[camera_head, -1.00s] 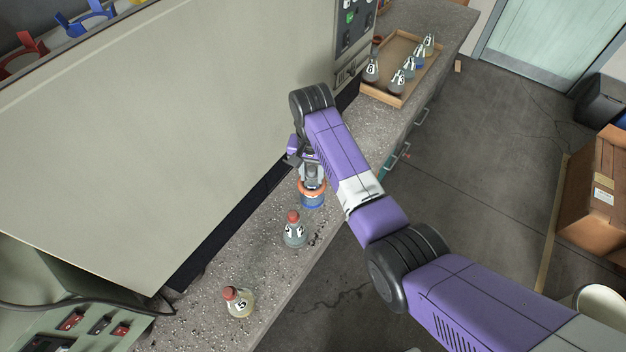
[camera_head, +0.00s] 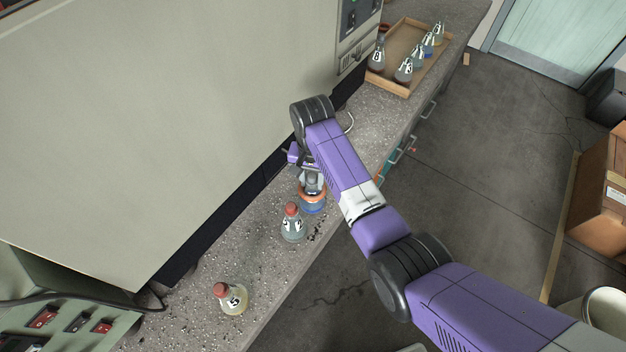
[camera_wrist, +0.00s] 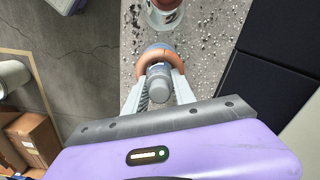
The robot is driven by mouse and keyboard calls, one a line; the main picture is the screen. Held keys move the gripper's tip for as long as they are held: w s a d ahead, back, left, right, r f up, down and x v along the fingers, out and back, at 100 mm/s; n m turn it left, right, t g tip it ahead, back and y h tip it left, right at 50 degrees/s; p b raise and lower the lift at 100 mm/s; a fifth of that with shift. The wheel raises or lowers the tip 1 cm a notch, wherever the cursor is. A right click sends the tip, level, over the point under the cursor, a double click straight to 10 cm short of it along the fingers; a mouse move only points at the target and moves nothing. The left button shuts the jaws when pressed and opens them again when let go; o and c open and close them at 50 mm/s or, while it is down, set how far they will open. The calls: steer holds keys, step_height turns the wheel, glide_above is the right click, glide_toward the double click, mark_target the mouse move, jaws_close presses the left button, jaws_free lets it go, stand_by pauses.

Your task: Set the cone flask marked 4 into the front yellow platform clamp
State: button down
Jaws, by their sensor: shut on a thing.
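My gripper (camera_wrist: 158,88) is shut on a flask with a grey stopper (camera_wrist: 158,82), an orange ring around it and a blue lower part (camera_head: 313,208). In the head view it hangs below my wrist, over or on the bench; I cannot tell whether its base touches. Its number is hidden, so I cannot confirm it is the cone flask marked 4. The yellow platform clamp is not in view.
A red-stoppered flask (camera_head: 292,226) stands close to the held one, and flask 5 (camera_head: 231,298) stands nearer. A wooden tray (camera_head: 375,84) with several flasks is at the back. A large beige machine (camera_head: 160,120) borders the concrete bench (camera_head: 190,300).

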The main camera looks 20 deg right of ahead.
steer(key=c, duration=1.4)
jaws_free()
steer(key=shift+f, duration=0.1)
steer(key=shift+c, duration=0.2)
steer(key=o, duration=0.4)
